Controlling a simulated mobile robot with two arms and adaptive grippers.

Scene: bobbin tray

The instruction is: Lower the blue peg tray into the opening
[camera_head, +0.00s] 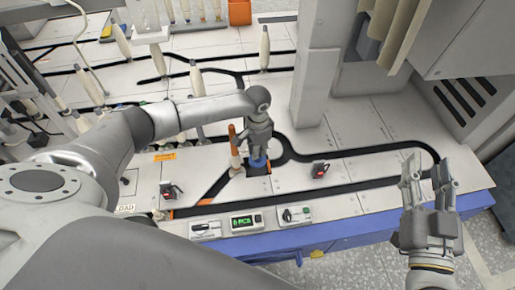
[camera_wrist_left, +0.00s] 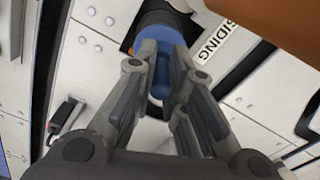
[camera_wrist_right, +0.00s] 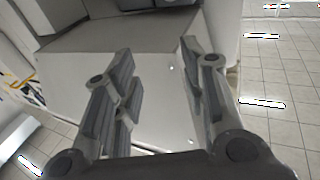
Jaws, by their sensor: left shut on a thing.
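The blue peg tray (camera_head: 258,163) is a small rounded blue piece at the work surface, below my left gripper (camera_head: 259,152). The left wrist view shows the blue peg tray (camera_wrist_left: 160,40) between the fingers of my left gripper (camera_wrist_left: 170,75), which is shut on it. Its underside and any opening beneath it are hidden by the fingers, so I cannot tell whether it sits in the opening. My right gripper (camera_head: 427,172) is open and empty at the right end of the bench. The right wrist view shows its fingers (camera_wrist_right: 160,65) spread apart.
A brown-orange bobbin (camera_head: 235,145) stands just left of the left gripper. Black track grooves (camera_head: 370,150) run across the pale bench. Small control boxes (camera_head: 243,221) line the front edge. A grey column (camera_head: 315,75) stands behind. The bench right of the tray is mostly clear.

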